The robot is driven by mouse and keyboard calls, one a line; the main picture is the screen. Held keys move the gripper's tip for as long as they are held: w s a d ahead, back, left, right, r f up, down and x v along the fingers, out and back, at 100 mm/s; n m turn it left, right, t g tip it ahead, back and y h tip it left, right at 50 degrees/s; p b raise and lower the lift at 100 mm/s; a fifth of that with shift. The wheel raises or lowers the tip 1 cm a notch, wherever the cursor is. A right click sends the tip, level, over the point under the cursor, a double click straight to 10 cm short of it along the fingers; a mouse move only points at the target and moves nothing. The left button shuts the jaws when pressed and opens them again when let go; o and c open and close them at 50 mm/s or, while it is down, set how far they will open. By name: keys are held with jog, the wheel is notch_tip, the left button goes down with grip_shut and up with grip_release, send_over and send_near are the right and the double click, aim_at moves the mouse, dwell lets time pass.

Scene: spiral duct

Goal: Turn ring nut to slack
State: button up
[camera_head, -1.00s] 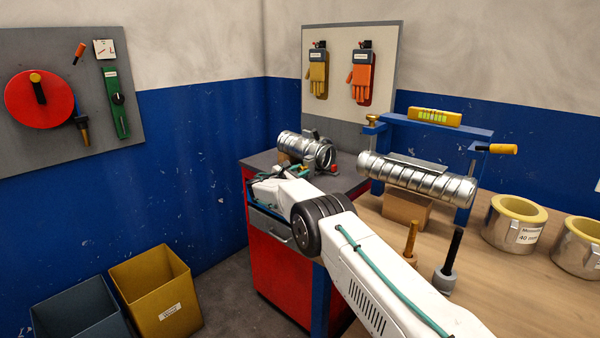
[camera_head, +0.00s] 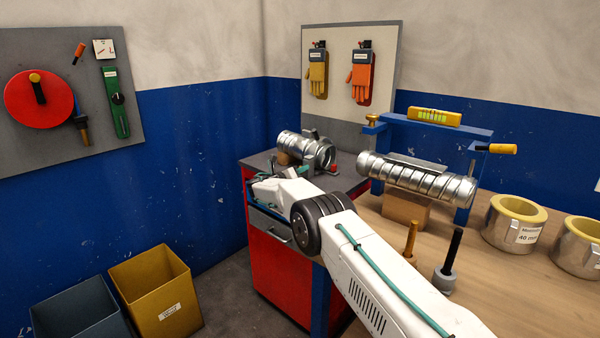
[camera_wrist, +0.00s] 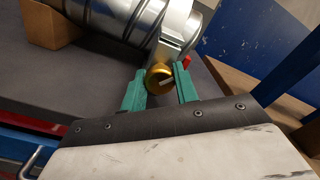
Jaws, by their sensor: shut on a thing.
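The ring nut (camera_wrist: 159,78) is a round brass-coloured knob with a light mark on its face. It sits at the clamp of a shiny metal spiral duct (camera_wrist: 120,18), which also shows on the grey bench top in the head view (camera_head: 306,148). My gripper (camera_wrist: 160,82) has two green fingers, one on each side of the nut, and is shut on it.
A red part (camera_wrist: 186,62) is close beside the right finger. A wooden block (camera_wrist: 48,27) supports the duct. A red cabinet (camera_head: 280,262) stands below. A second spiral duct (camera_head: 425,182) lies across the wooden table (camera_head: 505,285) at right, near a blue frame (camera_head: 463,215).

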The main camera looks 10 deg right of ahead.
jog(key=shift+a+f+n, duration=0.1)
jog(key=shift+f+n, duration=0.05)
jog(key=shift+n, duration=0.85)
jog(key=o, duration=1)
jog(key=shift+a, duration=0.1)
jog(key=v, duration=0.7)
jog(key=shift+s+a, duration=0.15)
jog(key=shift+s, duration=0.15)
